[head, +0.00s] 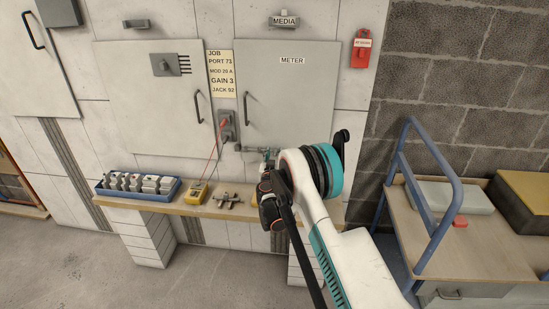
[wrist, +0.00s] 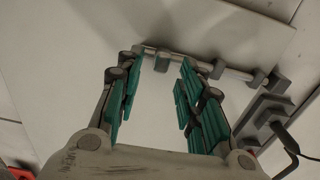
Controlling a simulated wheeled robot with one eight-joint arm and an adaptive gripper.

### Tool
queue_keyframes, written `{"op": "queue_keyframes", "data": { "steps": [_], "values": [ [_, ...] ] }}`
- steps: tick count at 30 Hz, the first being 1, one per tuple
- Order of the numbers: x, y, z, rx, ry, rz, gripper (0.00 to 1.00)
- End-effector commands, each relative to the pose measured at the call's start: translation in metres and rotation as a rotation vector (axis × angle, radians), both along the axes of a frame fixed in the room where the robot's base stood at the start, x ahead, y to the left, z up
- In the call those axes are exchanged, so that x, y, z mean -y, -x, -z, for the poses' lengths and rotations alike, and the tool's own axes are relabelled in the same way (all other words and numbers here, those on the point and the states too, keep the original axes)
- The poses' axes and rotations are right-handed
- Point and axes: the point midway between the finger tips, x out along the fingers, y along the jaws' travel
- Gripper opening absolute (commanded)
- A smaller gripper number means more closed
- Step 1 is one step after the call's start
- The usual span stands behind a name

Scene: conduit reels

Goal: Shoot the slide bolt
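The slide bolt (wrist: 215,64) is a thin grey rod in grey brackets, running across the top of the wrist view, with a short grey knob (wrist: 162,63) hanging from it. In the head view only its left end (head: 239,148) shows, low at the left edge of the METER door (head: 290,95); my arm hides the rest. My gripper (wrist: 161,72) has its teal fingers spread, one on each side of the knob in the picture. Nothing is held. I cannot tell whether a finger touches the knob. In the head view my gripper (head: 267,156) is partly hidden by my wrist.
A grey socket box (head: 227,126) with red and dark leads sits left of the bolt; it also shows in the wrist view (wrist: 270,115). A blue-railed cart (head: 450,240) stands right.

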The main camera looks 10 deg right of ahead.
Motion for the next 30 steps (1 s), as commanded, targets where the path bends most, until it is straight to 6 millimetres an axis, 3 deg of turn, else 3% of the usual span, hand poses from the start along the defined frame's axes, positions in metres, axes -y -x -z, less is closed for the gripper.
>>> {"op": "queue_keyframes", "data": {
  "steps": [12,13,17,18,25,30],
  "values": [
    [0.003,-0.009,-0.001,0.000,0.000,0.000,0.35],
    [0.003,-0.009,-0.001,0.000,0.000,0.000,0.33],
    [0.003,-0.009,-0.001,0.000,0.000,0.000,0.03],
    [0.003,-0.009,-0.001,0.000,0.000,0.000,0.00],
    [-0.001,-0.010,0.000,0.000,0.000,-0.001,0.00],
    [-0.025,-0.018,0.000,0.000,0.000,-0.003,0.00]
  ]
}}
